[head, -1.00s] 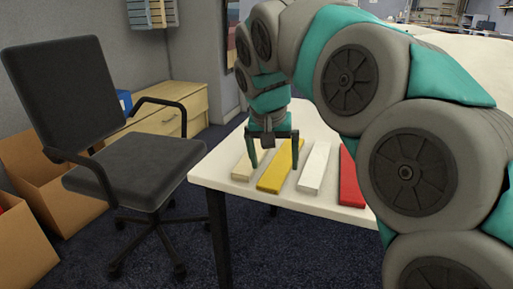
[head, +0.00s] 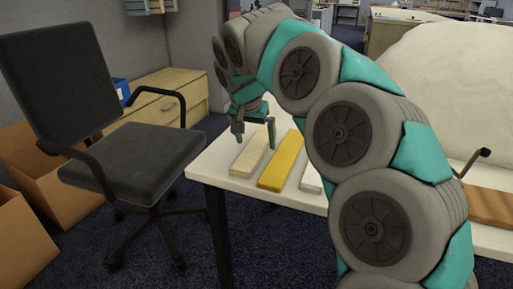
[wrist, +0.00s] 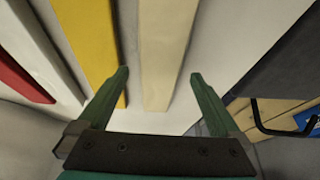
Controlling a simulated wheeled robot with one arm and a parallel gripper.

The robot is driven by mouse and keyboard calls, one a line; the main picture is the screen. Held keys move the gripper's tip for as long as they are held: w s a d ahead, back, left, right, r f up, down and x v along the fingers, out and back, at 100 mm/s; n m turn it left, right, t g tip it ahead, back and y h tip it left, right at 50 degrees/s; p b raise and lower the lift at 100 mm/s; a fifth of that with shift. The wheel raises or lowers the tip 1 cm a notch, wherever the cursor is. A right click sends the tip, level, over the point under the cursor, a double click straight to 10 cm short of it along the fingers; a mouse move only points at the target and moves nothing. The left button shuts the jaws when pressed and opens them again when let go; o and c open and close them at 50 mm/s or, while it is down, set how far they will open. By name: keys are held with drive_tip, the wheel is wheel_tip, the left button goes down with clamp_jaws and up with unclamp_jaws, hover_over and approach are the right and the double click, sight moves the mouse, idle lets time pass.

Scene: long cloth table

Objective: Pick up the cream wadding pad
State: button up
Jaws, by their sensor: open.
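The cream wadding pad (head: 248,158) is a long pale bar lying flat on the white table at its left end. My gripper (head: 255,143) is open and empty at the pad's far part, its fingers pointing down. In the wrist view the cream pad (wrist: 165,50) runs between the two open fingers of my gripper (wrist: 160,76), one on each side of it. I cannot tell how high the fingertips are above the table.
A yellow bar (head: 281,162) lies beside the cream pad, then a white bar (head: 311,180). A red bar (wrist: 20,80) shows in the wrist view. A black office chair (head: 125,150) stands left of the table (head: 225,171), by a wooden drawer unit (head: 165,103).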

drive_tip(key=shift+w+d+f, duration=0.1)
drive_tip(key=shift+w+f, duration=0.15)
drive_tip(key=shift+f, duration=0.45)
drive_tip(key=shift+c, duration=0.2)
drive_tip(key=c, duration=1.4)
drive_tip(key=shift+c, duration=0.2)
drive_tip(key=shift+r, duration=1.85)
drive_tip(key=s+d, duration=0.2)
drive_tip(key=s, duration=0.2)
drive_tip(key=s+d+r+b, duration=0.1)
drive_tip(key=s+d, duration=0.1)
drive_tip(key=s, duration=0.2)
drive_tip(key=s+d, duration=0.2)
drive_tip(key=s, duration=0.3)
drive_tip(key=shift+d+r+b, duration=0.1)
drive_tip(key=shift+r+b, duration=0.05)
drive_tip(key=shift+b, duration=0.25)
drive_tip(key=shift+s+d, duration=0.3)
drive_tip(key=shift+s, duration=0.45)
